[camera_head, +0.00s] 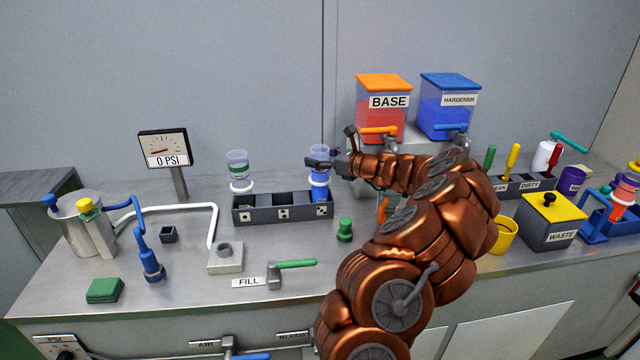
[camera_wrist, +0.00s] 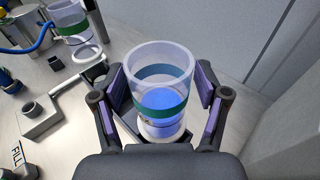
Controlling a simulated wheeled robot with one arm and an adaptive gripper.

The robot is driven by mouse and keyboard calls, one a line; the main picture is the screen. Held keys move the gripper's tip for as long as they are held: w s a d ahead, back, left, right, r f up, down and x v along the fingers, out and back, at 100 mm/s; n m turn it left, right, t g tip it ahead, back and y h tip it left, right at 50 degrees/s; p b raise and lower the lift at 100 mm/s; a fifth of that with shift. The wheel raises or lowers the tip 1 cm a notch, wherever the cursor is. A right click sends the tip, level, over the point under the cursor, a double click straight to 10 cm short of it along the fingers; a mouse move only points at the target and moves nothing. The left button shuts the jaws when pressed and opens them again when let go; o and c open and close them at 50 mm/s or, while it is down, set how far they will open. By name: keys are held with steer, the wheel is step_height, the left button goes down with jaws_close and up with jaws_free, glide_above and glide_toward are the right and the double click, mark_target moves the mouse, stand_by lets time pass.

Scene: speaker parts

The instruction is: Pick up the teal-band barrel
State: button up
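The teal-band barrel (camera_head: 319,178) is a clear cylinder with a blue inside, standing upright in the right slot of a dark three-slot rack (camera_head: 260,214). In the wrist view this barrel (camera_wrist: 160,112) stands between my fingers, its open rim towards the camera and a green-teal band around it. My gripper (camera_head: 322,163) reaches it from the right. In the wrist view my gripper (camera_wrist: 160,82) is open, with a purple-padded finger on each side of the barrel and small gaps visible. Its lower end is partly hidden in the rack.
A small green part (camera_head: 344,229) stands right of the rack. A white fill block (camera_head: 226,257) and pipe lie in front. BASE (camera_head: 384,115) and HARDENER (camera_head: 446,115) tanks stand behind my arm.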

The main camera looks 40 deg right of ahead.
jaws_close()
stand_by(0.4)
